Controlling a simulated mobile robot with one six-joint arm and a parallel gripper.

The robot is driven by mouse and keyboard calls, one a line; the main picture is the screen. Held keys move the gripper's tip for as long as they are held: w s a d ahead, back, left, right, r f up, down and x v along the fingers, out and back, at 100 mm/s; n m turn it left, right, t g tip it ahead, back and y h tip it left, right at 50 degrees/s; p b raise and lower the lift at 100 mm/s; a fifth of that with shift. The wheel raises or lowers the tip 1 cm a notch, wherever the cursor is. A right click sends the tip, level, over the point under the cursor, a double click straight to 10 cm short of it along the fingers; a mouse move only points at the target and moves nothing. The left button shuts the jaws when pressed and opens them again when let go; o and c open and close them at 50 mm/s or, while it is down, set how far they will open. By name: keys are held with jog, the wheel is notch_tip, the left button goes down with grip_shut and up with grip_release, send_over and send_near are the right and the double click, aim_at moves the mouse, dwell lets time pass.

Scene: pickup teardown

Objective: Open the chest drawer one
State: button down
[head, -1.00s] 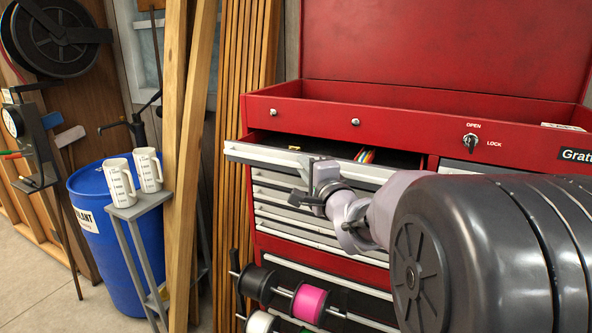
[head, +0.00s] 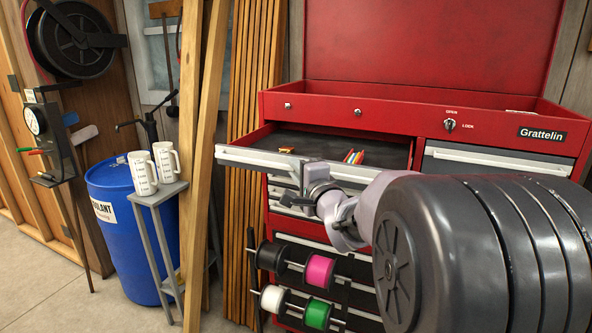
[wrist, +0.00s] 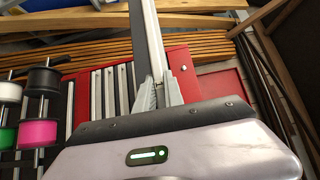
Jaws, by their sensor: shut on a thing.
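The red tool chest (head: 403,118) stands against the wall with its lid up. Its top left drawer (head: 258,159) is pulled well out and shows a dark liner, several coloured pencils or markers (head: 354,156) and a small orange-brown item (head: 287,150). My gripper (head: 308,170) is at the drawer's light grey front edge. In the wrist view my gripper (wrist: 159,93) has its two fingers closed on that long front edge (wrist: 147,42). The fingertips are partly hidden in the head view by my wrist.
Spool racks with black, pink (head: 319,271), white and green spools hang on the chest's front below the drawer. Two white measuring jugs (head: 142,172) stand on a grey stand (head: 160,196) at left, before a blue barrel (head: 112,232). Wooden planks (head: 205,150) lean close to the drawer's left end.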

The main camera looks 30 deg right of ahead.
jog(key=shift+r, duration=0.1)
jog(key=c, duration=1.7)
grip_release()
jog(key=shift+a, duration=0.1)
jog(key=s, duration=0.5)
jog(key=s+a+p, duration=0.1)
jog(key=s, duration=0.5)
jog(key=s+a, duration=0.1)
jog(key=s, duration=0.5)
jog(key=shift+s, duration=0.1)
